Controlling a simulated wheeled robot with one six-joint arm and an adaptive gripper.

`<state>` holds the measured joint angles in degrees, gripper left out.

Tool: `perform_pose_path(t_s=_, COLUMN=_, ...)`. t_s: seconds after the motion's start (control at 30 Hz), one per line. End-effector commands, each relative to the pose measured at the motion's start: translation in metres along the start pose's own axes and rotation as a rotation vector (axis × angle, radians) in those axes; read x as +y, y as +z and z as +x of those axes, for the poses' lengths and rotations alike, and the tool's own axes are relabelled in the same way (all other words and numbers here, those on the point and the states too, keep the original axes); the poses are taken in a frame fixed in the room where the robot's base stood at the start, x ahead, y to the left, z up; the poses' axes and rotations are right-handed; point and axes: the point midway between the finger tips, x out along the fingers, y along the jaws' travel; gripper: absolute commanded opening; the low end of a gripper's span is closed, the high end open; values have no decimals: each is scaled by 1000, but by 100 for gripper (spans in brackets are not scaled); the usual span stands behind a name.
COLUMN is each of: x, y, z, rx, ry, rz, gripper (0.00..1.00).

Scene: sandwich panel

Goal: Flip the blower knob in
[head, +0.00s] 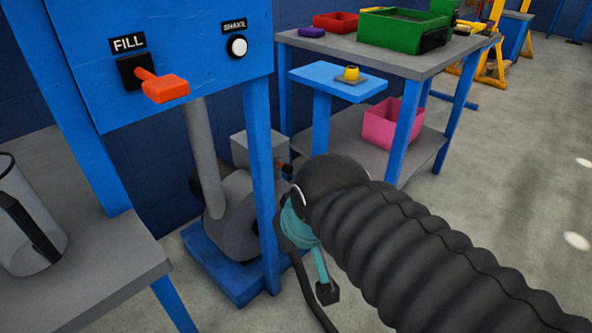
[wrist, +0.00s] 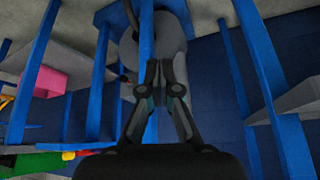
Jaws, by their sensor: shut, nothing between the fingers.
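The blower (head: 235,215) is a rounded grey housing on a blue base under the blue panel, with a grey pipe rising from it. A grey box (head: 252,148) sits at its top. A small dark and reddish knob (head: 284,167) sticks out from the box's right side, just left of my arm. The wrist view shows the blower (wrist: 172,25) at the top, partly behind a blue post. My gripper (wrist: 161,68) is shut and empty, pointing towards the blower and post. I cannot tell whether it touches either. My arm hides the fingers in the head view.
A blue post (head: 262,185) stands beside the blower, close to the knob. The panel above carries a red FILL lever (head: 165,88) and a white SHAKE button (head: 237,46). A table (head: 400,55) with bins stands behind. Open floor lies at the right.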

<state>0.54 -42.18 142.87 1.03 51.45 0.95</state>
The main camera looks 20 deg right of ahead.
Motion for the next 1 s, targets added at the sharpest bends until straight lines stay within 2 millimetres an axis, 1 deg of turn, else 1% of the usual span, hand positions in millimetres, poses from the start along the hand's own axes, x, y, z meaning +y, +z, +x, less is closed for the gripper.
perform_pose_path(t_s=0.07, x=0, y=-8, z=4, rx=-18, ry=-16, rz=78, gripper=0)
perform_pose_path(t_s=0.17, x=-3, y=-24, z=14, rx=-50, ry=-53, rz=249, gripper=0)
perform_pose_path(t_s=0.33, x=4, y=-65, z=42, rx=-118, ry=-126, rz=672, gripper=0)
perform_pose_path(t_s=0.47, x=20, y=-98, z=67, rx=-164, ry=-177, rz=1014, gripper=0)
perform_pose_path(t_s=0.57, x=39, y=-123, z=88, rx=-197, ry=-211, rz=1280, gripper=0)
perform_pose_path(t_s=0.6, x=48, y=-132, z=97, rx=-208, ry=-226, rz=1388, gripper=0)
perform_pose_path(t_s=0.67, x=64, y=-145, z=112, rx=-226, ry=-246, rz=1551, gripper=0)
perform_pose_path(t_s=0.7, x=76, y=-153, z=122, rx=-238, ry=-258, rz=1660, gripper=0)
perform_pose_path(t_s=0.77, x=95, y=-164, z=137, rx=-253, ry=-279, rz=1824, gripper=0)
perform_pose_path(t_s=0.8, x=109, y=-171, z=148, rx=-262, ry=-293, rz=1933, gripper=0)
perform_pose_path(t_s=0.87, x=130, y=-179, z=163, rx=-276, ry=-313, rz=2092, gripper=0)
perform_pose_path(t_s=0.9, x=145, y=-183, z=172, rx=-284, ry=-327, rz=2193, gripper=0)
perform_pose_path(t_s=1.0, x=178, y=-190, z=194, rx=-299, ry=-360, rz=2415, gripper=0)
